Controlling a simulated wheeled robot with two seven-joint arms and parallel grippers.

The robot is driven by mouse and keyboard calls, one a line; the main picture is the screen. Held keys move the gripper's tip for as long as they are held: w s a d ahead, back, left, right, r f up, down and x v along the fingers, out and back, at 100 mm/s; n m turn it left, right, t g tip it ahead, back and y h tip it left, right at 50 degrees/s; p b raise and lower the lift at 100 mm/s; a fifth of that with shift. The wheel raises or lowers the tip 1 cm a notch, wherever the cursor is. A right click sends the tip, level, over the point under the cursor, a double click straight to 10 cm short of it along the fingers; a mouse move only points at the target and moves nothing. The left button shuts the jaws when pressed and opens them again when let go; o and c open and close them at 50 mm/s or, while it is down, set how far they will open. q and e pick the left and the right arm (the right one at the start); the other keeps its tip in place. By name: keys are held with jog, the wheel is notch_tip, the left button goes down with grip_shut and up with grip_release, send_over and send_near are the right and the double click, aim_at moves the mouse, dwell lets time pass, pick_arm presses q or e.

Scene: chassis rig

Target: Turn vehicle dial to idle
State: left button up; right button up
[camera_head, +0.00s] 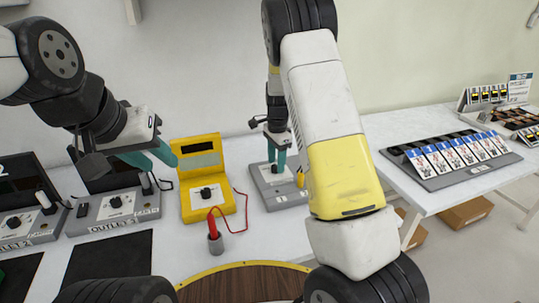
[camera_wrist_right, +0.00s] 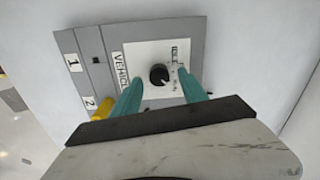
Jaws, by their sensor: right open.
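The vehicle panel (camera_head: 268,196) is a grey box on the table. In the right wrist view, its white plate (camera_wrist_right: 147,54) bears the word VEHICLE and a round black dial (camera_wrist_right: 159,74). An IDLE label seems to stand right of the dial; the dial's pointer direction is too small to tell. My right gripper (camera_head: 276,168) is above the panel, pointing down. In the right wrist view its teal fingers (camera_wrist_right: 160,77) are open, one on either side of the dial; contact cannot be told. My left gripper (camera_head: 165,155) hovers at left, away from the panel; its finger gap is unclear.
A yellow multimeter (camera_head: 200,150) stands left of the panel, with a red probe in a grey holder (camera_head: 215,243). The Outlet 3 box (camera_head: 85,222) and Outlet 2 box (camera_head: 22,237) are further left. A round wooden-topped object (camera_head: 240,284) is in front. A rack of cards (camera_head: 450,160) is right.

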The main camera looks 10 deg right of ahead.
jog(key=shift+f, duration=0.55)
jog(key=shift+c, duration=0.2)
grip_shut()
